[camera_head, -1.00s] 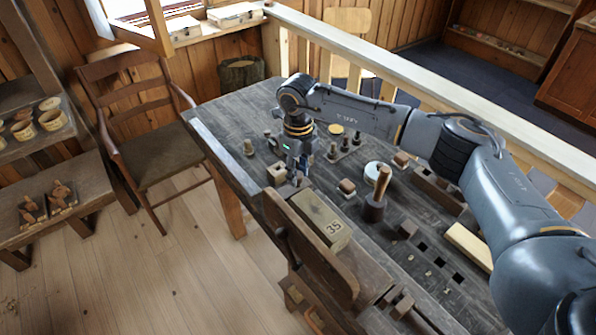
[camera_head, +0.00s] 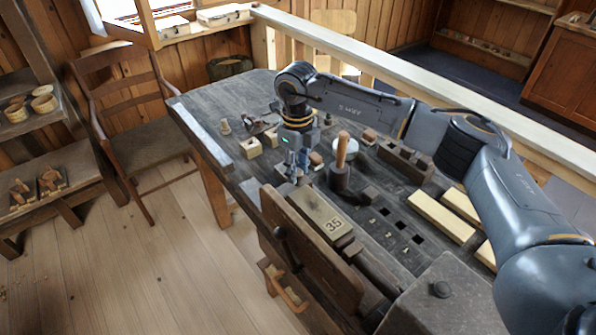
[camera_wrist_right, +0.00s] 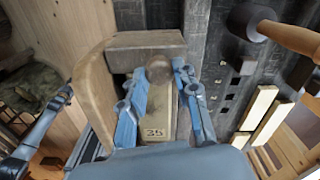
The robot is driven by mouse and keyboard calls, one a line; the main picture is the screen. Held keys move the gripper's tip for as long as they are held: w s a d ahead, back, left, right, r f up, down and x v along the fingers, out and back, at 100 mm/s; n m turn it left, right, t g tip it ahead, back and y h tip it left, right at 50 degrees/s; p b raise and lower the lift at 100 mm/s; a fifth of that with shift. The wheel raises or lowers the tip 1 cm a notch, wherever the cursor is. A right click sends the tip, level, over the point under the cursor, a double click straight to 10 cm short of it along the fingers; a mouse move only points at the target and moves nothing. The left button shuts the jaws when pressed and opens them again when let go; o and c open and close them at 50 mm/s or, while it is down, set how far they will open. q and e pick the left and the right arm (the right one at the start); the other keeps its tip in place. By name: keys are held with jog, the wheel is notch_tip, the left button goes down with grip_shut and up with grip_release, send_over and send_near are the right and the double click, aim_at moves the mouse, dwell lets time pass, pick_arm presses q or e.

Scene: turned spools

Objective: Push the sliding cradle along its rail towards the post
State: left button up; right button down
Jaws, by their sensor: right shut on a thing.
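The sliding cradle appears to be the wooden piece with the long block marked 35 (camera_head: 318,210) and an upright curved board (camera_head: 310,245) at the bench's front edge. My right gripper (camera_head: 296,174) points down at the block's far end. In the right wrist view its fingers (camera_wrist_right: 160,90) are shut on a part of the cradle by a round knob (camera_wrist_right: 158,68); the exact contact is partly hidden. A dark rail (camera_head: 375,277) runs beyond the block's near end. I cannot tell surely which piece is the post. A blue-grey part, likely my left gripper (camera_wrist_right: 62,100), shows at the wrist view's left.
A mallet-like tool (camera_head: 340,176) stands close right of the gripper. Pale wooden strips (camera_head: 442,216) lie at right. A grey box with a black knob (camera_head: 425,305) is at the lower right.

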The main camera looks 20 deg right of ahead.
jog(key=shift+w, duration=0.15)
jog(key=c, duration=1)
grip_release()
jog(key=shift+c, duration=0.2)
jog(key=shift+o, duration=0.3)
pick_arm(q)
jog(key=shift+w+a, duration=0.1)
jog(key=shift+w, duration=0.65)
pick_arm(e)
notch_tip(320, 180, up, 12)
jog(key=shift+a+f, duration=0.1)
